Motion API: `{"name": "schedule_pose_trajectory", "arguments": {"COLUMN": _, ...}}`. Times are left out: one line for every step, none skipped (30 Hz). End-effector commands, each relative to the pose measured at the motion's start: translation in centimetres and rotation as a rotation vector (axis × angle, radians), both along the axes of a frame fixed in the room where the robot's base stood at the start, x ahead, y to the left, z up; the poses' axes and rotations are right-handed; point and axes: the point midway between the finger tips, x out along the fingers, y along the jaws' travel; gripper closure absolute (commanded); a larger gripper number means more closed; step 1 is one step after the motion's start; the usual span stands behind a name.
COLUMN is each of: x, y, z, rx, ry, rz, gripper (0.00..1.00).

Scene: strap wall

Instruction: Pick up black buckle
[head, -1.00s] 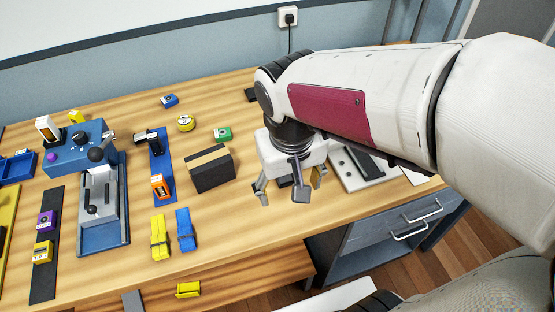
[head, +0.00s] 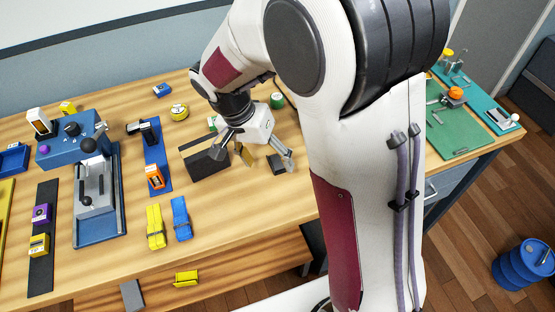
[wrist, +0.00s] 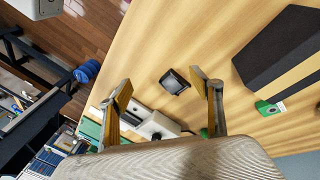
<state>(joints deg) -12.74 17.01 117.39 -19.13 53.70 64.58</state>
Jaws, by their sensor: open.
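The black buckle (wrist: 174,82) is a small dark piece lying on the wooden table, and in the wrist view it shows between my two spread fingers, apart from both. In the head view the buckle (head: 277,165) lies just beside my right-hand fingertip, partly covered by it. My gripper (head: 258,156) is open and empty, tilted above the table to the right of a black block. In the wrist view my gripper (wrist: 164,92) shows its fingers wide apart. The exact height above the buckle is hard to tell.
A black block with a tan stripe (head: 206,164) stands close left of my gripper. Blue (head: 181,220) and yellow (head: 155,226) straps lie in front of it. A lever press (head: 95,185) stands at the left. Green round items lie behind. The table to the front right is clear.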

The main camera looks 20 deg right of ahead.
Motion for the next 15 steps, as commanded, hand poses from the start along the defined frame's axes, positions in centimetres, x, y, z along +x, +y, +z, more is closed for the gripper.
{"name": "schedule_pose_trajectory", "arguments": {"x": 0.5, "y": 0.0, "z": -0.4, "rx": -0.013, "ry": -0.009, "rz": -0.038, "gripper": 0.35}}
{"name": "schedule_pose_trajectory", "arguments": {"x": 0.8, "y": 0.0, "z": -0.6, "rx": -0.021, "ry": -0.016, "rz": -0.064, "gripper": 0.35}}
{"name": "schedule_pose_trajectory", "arguments": {"x": 1.1, "y": -0.1, "z": -0.8, "rx": -0.029, "ry": -0.028, "rz": -0.099, "gripper": 0.35}}
{"name": "schedule_pose_trajectory", "arguments": {"x": 1.4, "y": -0.1, "z": -0.9, "rx": -0.036, "ry": -0.037, "rz": -0.125, "gripper": 0.35}}
{"name": "schedule_pose_trajectory", "arguments": {"x": 1.7, "y": -0.1, "z": -1.0, "rx": -0.043, "ry": -0.047, "rz": -0.151, "gripper": 0.35}}
{"name": "schedule_pose_trajectory", "arguments": {"x": 2.0, "y": -0.2, "z": -1.2, "rx": -0.052, "ry": -0.059, "rz": -0.186, "gripper": 0.35}}
{"name": "schedule_pose_trajectory", "arguments": {"x": 2.3, "y": -0.3, "z": -1.3, "rx": -0.058, "ry": -0.070, "rz": -0.213, "gripper": 0.35}}
{"name": "schedule_pose_trajectory", "arguments": {"x": 2.5, "y": -0.3, "z": -1.3, "rx": -0.063, "ry": -0.082, "rz": -0.241, "gripper": 0.35}}
{"name": "schedule_pose_trajectory", "arguments": {"x": 2.9, "y": -0.4, "z": -1.4, "rx": -0.071, "ry": -0.098, "rz": -0.276, "gripper": 0.35}}
{"name": "schedule_pose_trajectory", "arguments": {"x": 3.1, "y": -0.5, "z": -1.4, "rx": -0.076, "ry": -0.111, "rz": -0.303, "gripper": 0.35}}
{"name": "schedule_pose_trajectory", "arguments": {"x": 3.4, "y": -0.5, "z": -1.3, "rx": -0.081, "ry": -0.124, "rz": -0.331, "gripper": 0.35}}
{"name": "schedule_pose_trajectory", "arguments": {"x": 3.7, "y": -0.6, "z": -1.2, "rx": -0.086, "ry": -0.143, "rz": -0.369, "gripper": 0.35}}
{"name": "schedule_pose_trajectory", "arguments": {"x": 4.0, "y": -0.7, "z": -1.1, "rx": -0.089, "ry": -0.158, "rz": -0.397, "gripper": 0.35}}
{"name": "schedule_pose_trajectory", "arguments": {"x": 4.2, "y": -0.7, "z": -1.0, "rx": -0.092, "ry": -0.173, "rz": -0.424, "gripper": 0.35}}
{"name": "schedule_pose_trajectory", "arguments": {"x": 4.5, "y": -0.8, "z": -0.8, "rx": -0.096, "ry": -0.193, "rz": -0.461, "gripper": 0.35}}
